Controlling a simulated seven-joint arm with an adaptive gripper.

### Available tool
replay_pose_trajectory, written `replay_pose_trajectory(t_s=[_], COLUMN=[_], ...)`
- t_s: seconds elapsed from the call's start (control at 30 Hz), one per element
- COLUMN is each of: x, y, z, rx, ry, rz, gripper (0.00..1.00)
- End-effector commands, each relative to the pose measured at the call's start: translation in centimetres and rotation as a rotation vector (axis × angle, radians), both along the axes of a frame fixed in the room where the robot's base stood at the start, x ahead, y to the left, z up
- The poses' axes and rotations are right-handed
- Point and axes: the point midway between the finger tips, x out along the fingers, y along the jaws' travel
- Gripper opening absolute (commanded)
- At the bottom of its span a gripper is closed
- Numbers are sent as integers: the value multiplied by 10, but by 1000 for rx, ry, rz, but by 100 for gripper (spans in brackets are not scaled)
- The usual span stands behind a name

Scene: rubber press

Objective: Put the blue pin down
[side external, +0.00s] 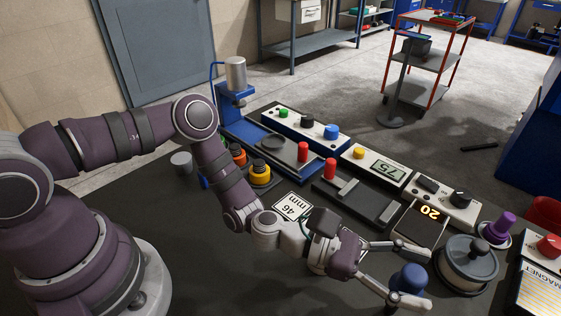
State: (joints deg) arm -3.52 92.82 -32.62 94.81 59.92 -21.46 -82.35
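The blue pin (408,279) is at the lower right, with a broad rounded blue head. My gripper (423,279) reaches in from the left with its two fingers spread wide, one on the far side of the pin and one on the near side. The pin's head fills most of the space between the fingers. From this angle I cannot tell whether both fingers touch it. The pin's lower part is hidden by the near finger, so I cannot tell whether it is held up or stands on the dark table (215,285).
A grey lidded pot (467,264) stands just right of my gripper, with a purple pin (497,228) behind it. A box marked MAGNET (540,290) is at the right edge.

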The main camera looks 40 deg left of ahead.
Motion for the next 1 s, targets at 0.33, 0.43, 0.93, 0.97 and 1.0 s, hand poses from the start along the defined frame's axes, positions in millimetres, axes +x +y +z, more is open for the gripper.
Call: replay_pose_trajectory(t_s=[0.33,0.43,0.93,0.97,1.0], x=[-7,-16,-55,-58,-61], y=[20,41,78,84,93], z=[2,2,10,9,9], rx=[2,2,435,507,607], ry=[6,5,-516,-592,-690], rz=[2,4,-387,-446,-528], gripper=[57,57,57,57,57])
